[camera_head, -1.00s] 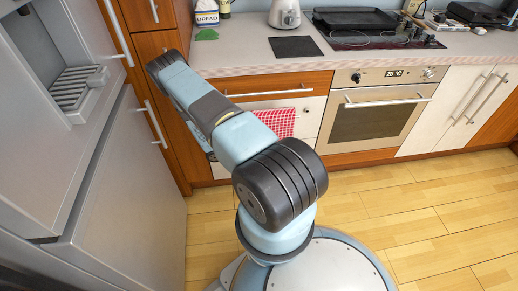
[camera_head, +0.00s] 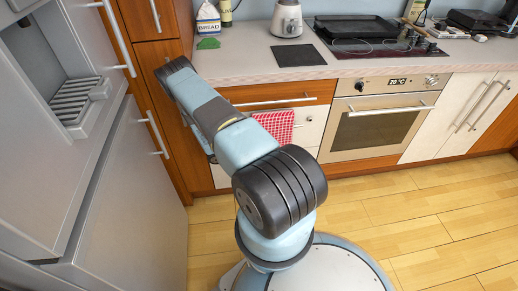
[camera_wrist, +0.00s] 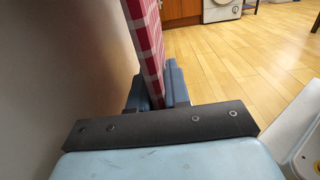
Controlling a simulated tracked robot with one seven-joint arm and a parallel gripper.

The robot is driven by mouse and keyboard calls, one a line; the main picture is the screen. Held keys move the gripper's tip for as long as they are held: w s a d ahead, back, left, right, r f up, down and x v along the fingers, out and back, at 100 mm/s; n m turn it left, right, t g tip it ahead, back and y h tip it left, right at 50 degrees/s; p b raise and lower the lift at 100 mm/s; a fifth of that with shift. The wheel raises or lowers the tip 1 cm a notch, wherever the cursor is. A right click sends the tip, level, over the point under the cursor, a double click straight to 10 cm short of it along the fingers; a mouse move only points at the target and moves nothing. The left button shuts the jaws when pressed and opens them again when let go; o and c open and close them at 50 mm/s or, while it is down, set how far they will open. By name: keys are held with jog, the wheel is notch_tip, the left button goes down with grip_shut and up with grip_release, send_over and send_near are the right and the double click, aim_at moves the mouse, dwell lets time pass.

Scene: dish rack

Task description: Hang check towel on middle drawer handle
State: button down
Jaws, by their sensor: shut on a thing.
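The red-and-white check towel (camera_head: 276,126) hangs in front of the pale drawer fronts (camera_head: 311,133), below the orange top drawer and beyond my arm. In the wrist view the towel (camera_wrist: 146,42) is a narrow upright strip seen edge-on. My gripper (camera_wrist: 158,88) is shut on it, with a blue finger on either side. In the head view my arm hides the gripper. The middle drawer handle is mostly hidden behind the towel and arm. I cannot tell whether the towel touches it.
The top drawer has a long bar handle (camera_head: 275,101). The oven (camera_head: 375,125) stands to the right and a grey fridge (camera_head: 105,190) close on the left. The counter (camera_head: 250,60) runs above the drawers. Open wooden floor (camera_head: 430,215) lies to the right.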

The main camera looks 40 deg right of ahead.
jog(key=shift+s+d+f, duration=0.1)
jog(key=shift+f, duration=1.7)
jog(key=shift+d+f, duration=0.1)
jog(key=shift+f, duration=1.7)
jog(key=c, duration=1)
grip_release()
jog(key=v, duration=0.7)
jog(key=shift+w+a, duration=0.2)
